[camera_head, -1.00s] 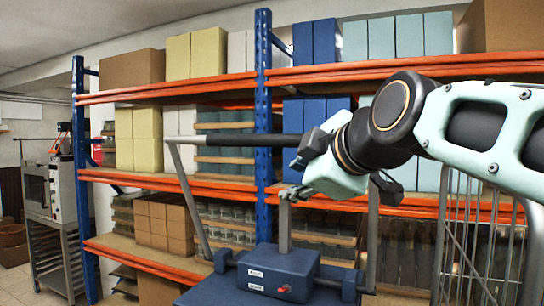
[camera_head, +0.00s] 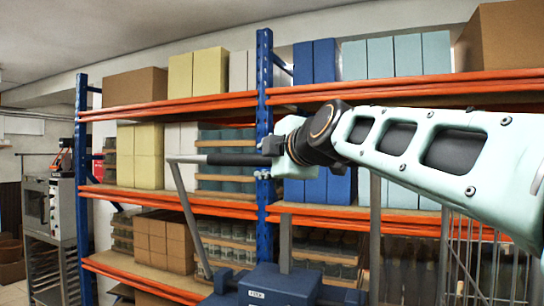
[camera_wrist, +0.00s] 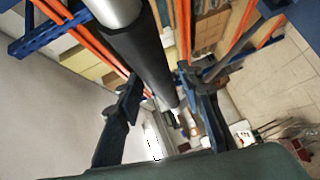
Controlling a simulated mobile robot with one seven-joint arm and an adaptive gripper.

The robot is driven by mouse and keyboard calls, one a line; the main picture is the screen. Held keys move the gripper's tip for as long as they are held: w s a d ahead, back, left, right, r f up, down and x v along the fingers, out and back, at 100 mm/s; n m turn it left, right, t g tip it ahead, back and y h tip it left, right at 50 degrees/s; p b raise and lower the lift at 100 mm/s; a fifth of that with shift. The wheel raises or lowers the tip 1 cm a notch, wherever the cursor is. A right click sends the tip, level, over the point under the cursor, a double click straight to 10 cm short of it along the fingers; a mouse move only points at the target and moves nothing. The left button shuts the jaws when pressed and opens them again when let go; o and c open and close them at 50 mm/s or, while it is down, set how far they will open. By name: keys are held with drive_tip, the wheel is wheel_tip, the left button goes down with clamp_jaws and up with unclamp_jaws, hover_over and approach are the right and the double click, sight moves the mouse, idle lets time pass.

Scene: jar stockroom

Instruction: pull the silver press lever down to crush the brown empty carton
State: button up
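The press lever's crossbar, with a black grip (camera_head: 232,159) and silver end, runs level above the press. Its silver side arm (camera_head: 190,215) slopes down towards the blue press body (camera_head: 275,285). My gripper (camera_head: 272,148) is at the right part of the black grip. In the wrist view the grip (camera_wrist: 142,58) runs between the two fingers of my gripper (camera_wrist: 163,108). The fingers stand apart with gaps beside the grip; I cannot tell if either touches it. The carton in the press is not visible.
Blue-and-orange shelving (camera_head: 264,120) with boxes and jars stands behind the press. Brown boxes (camera_head: 165,240) sit on a lower shelf. A wire cage (camera_head: 490,260) is at the right. A steel oven on a rack (camera_head: 48,215) stands at the far left.

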drive_tip(key=shift+x, duration=0.9)
clamp_jaws()
